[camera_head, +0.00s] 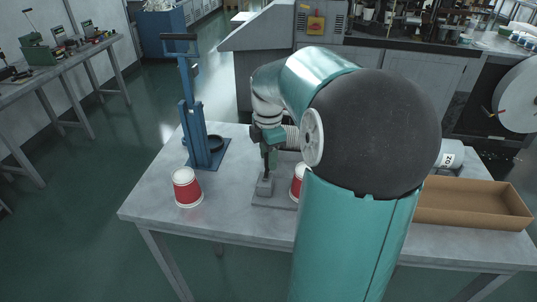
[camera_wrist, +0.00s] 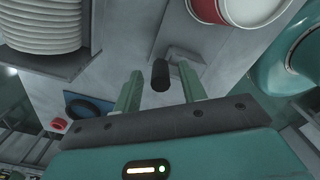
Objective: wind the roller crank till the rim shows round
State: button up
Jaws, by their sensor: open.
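The roller stand (camera_head: 264,187) is on the grey table in the head view, partly hidden by my arm. A red and white cup (camera_head: 297,182) is beside it, mostly behind my arm; its open white end and red wall (camera_wrist: 243,12) show at the top of the wrist view. In the wrist view a black crank knob (camera_wrist: 160,72) appears between the fingertips of my gripper (camera_wrist: 159,84). The fingers are open, with space on both sides of the knob. I cannot tell how deep the knob sits between them. The rim's roundness cannot be judged.
A second red and white cup (camera_head: 186,188) stands upright near the table's left edge. Behind it is a blue lever press (camera_head: 194,125). An open cardboard box (camera_head: 470,216) is at the right. The front left tabletop (camera_head: 225,215) is clear.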

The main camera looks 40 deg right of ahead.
jog(key=shift+c, duration=0.2)
grip_shut()
jog(key=shift+s+m, duration=0.15)
jog(key=shift+m, duration=0.25)
